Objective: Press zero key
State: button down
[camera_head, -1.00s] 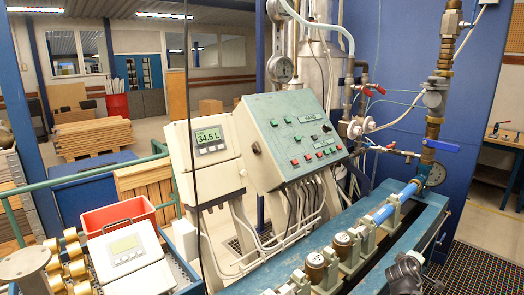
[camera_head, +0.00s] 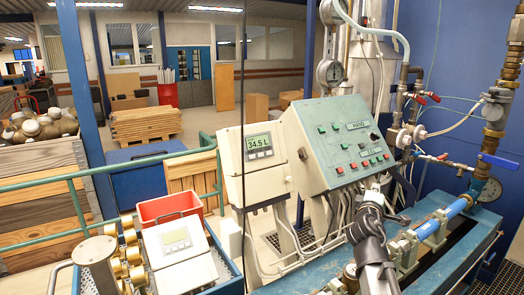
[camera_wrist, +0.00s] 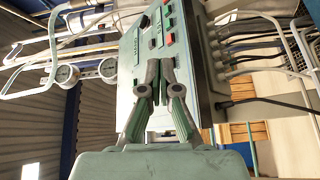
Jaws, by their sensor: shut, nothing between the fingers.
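A beige box (camera_head: 236,175) carries a display (camera_head: 259,142) reading 34.5 L, with small keys (camera_head: 260,155) below it. A white device (camera_head: 190,270) at lower left also has a display (camera_head: 176,237) and small keys. No zero label is legible. A sloped grey-green control panel (camera_head: 325,150) has green, red and black buttons. My gripper (camera_head: 376,185) is at the panel's lower right edge in the head view; its tips are hard to make out there. In the wrist view my gripper (camera_wrist: 157,68) is shut and empty, with the panel (camera_wrist: 150,35) and red buttons beyond; contact cannot be told.
A red bin (camera_head: 170,207) stands behind the white device, beside brass fittings (camera_head: 133,255). A green rail (camera_head: 100,172) runs at the left. Cables hang below the panel. Pipes and a blue valve handle (camera_head: 500,161) stand at the right, above the blue bench (camera_head: 470,240).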

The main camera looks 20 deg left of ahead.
aim_at(261, 155)
jog(key=s+a+r+n+y+p, duration=0.1)
jog(key=s+a+r, duration=0.3)
jog(key=a, duration=0.4)
jog(key=s+a+r+n+y+p, duration=0.1)
jog(key=s+a+r+y, duration=0.3)
jog(key=a, duration=0.5)
jog(key=s+a+r+n+t+y+p, duration=0.1)
jog(key=s+a+r+n+y+p, duration=0.1)
jog(key=s+a+r, duration=0.3)
jog(key=s+a, duration=0.2)
jog(key=a, duration=0.1)
jog(key=shift+s+a+r+y, duration=0.15)
jog(key=shift+s+y, duration=0.1)
jog(key=shift+y, duration=0.15)
jog(key=shift+w, duration=0.1)
jog(key=w+a+f+b, duration=0.3)
jog(key=w+a+b, duration=0.2)
jog(key=a, duration=0.1)
jog(key=shift+a, duration=0.3)
jog(key=shift+w+a+f+b, duration=0.1)
jog(key=shift+w+a+b, duration=0.15)
jog(key=shift+b, duration=0.4)
